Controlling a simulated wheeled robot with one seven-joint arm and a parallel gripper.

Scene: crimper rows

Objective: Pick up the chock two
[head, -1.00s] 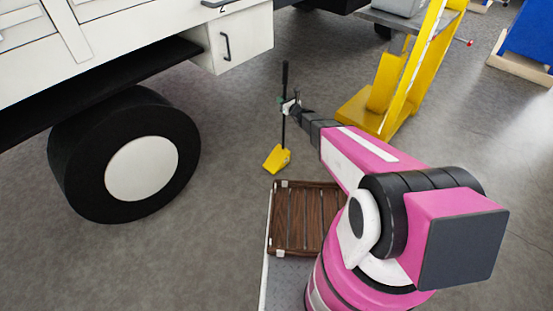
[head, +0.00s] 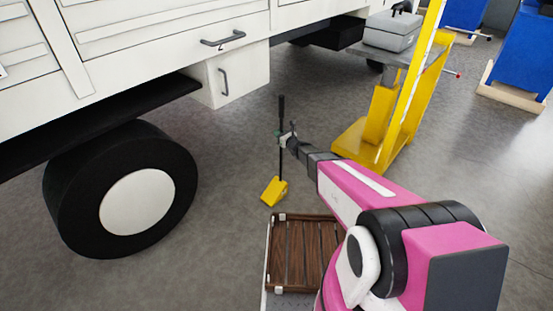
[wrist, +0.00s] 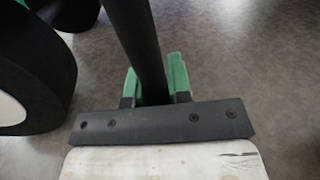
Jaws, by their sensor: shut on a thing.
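The chock is a yellow wedge (head: 274,191) on a long black upright handle (head: 281,118). In the head view it stands past the front of my wooden-slatted deck, to the right of the truck wheel. My gripper (head: 283,137) is shut on the handle at about its middle. In the wrist view the green finger pads (wrist: 158,80) sit on both sides of the black handle (wrist: 137,40). The wedge is not seen in the wrist view. I cannot tell for sure whether the wedge touches the floor.
A white truck (head: 150,45) with a large black wheel (head: 125,190) stands at the left. A yellow stand (head: 385,115) holds a grey case (head: 392,30) at the back right. Blue objects (head: 522,55) are at the far right.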

